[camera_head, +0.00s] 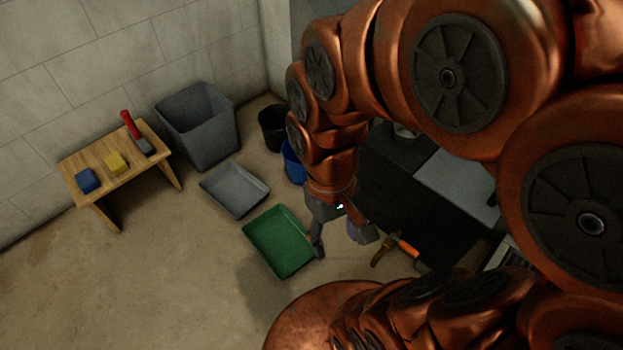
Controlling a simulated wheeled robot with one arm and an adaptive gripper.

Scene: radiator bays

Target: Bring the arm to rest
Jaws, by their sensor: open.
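My gripper (342,240) hangs at the end of my copper-coloured arm, right of centre in the head view. Its two fingers are spread apart and point down, with nothing seen held between them. The left finger is beside the right edge of a green tray (268,254) in the picture. The right finger is near a tool with an orange handle (407,246). My arm covers much of the right side of the view.
A grey bin (200,125), grey tray (234,189), black bucket (272,126) and blue bucket (293,162) stand near the wall. Floor at lower left is clear.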

